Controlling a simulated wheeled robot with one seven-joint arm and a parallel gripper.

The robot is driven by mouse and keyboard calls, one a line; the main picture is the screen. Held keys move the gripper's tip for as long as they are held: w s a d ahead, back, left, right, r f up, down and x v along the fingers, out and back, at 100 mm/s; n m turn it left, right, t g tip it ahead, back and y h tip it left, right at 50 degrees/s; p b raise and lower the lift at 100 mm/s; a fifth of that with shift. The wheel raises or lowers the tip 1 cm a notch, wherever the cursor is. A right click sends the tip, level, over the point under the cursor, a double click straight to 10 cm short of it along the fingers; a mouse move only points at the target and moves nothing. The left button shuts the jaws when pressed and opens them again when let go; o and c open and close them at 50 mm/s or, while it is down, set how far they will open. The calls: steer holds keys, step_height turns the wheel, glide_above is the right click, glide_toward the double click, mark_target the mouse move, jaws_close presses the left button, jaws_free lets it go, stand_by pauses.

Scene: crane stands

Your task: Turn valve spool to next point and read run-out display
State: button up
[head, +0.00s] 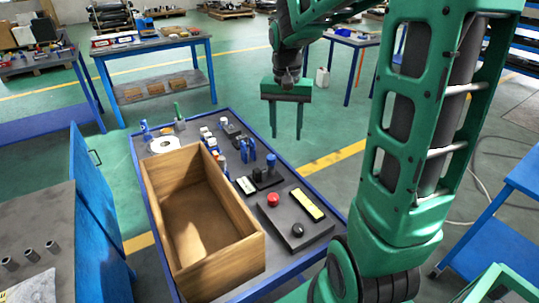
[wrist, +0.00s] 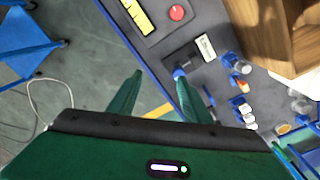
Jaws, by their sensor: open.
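My gripper (head: 288,136) is open and empty, its fingers pointing down. It hangs above and behind the far right edge of the blue-framed bench, apart from everything on it. In the wrist view its two fingers (wrist: 158,76) are spread. A small black fixture (head: 265,181) with a blue upright part (head: 271,162) stands on the bench's right side; this may be the valve spool, but it is too small to tell. A small pale display-like block (head: 246,185) lies beside it and also shows in the wrist view (wrist: 205,47). Its reading is not legible.
A large open wooden box (head: 251,245) fills the bench's left half. A dark panel (head: 318,233) with a red button (head: 273,199), black knob (head: 298,229) and yellow strip (head: 308,204) lies at front right. Several small parts and a white ring (head: 163,144) sit behind.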

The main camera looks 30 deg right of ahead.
glide_above(271, 157)
steer(key=f, duration=0.1)
step_height(271, 157, down, 11)
steer(key=shift+f, duration=0.1)
stand_by(0.4)
steer(key=c, duration=1.1)
